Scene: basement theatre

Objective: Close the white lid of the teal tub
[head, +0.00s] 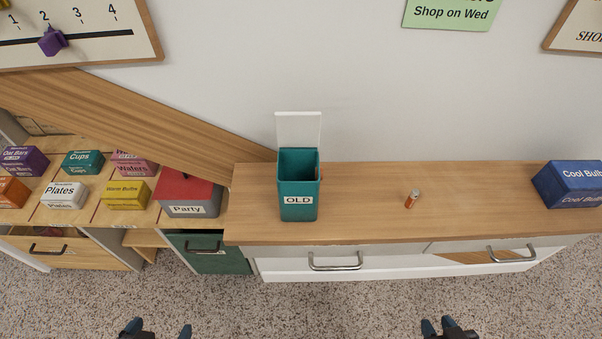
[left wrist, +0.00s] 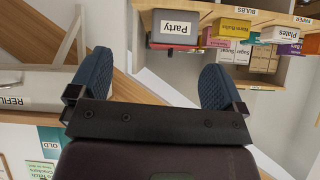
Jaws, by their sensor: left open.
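The teal tub (head: 298,185), labelled OLD, stands upright on the wooden counter in the head view. Its white lid (head: 299,129) stands up at the tub's back edge, so the tub is open at the top. My left gripper (head: 158,329) is at the bottom edge of the head view, well in front and left of the tub. The left wrist view shows its two fingers wide apart with nothing between them. My right gripper (head: 438,326) is at the bottom edge, right of the tub and apart from it.
A small orange and white cylinder (head: 412,198) is on the counter (head: 360,205) right of the tub. A blue box (head: 572,184) is at the right end. A red-topped Party box (head: 187,193) is to the left. Drawer handles (head: 335,262) project from the counter front.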

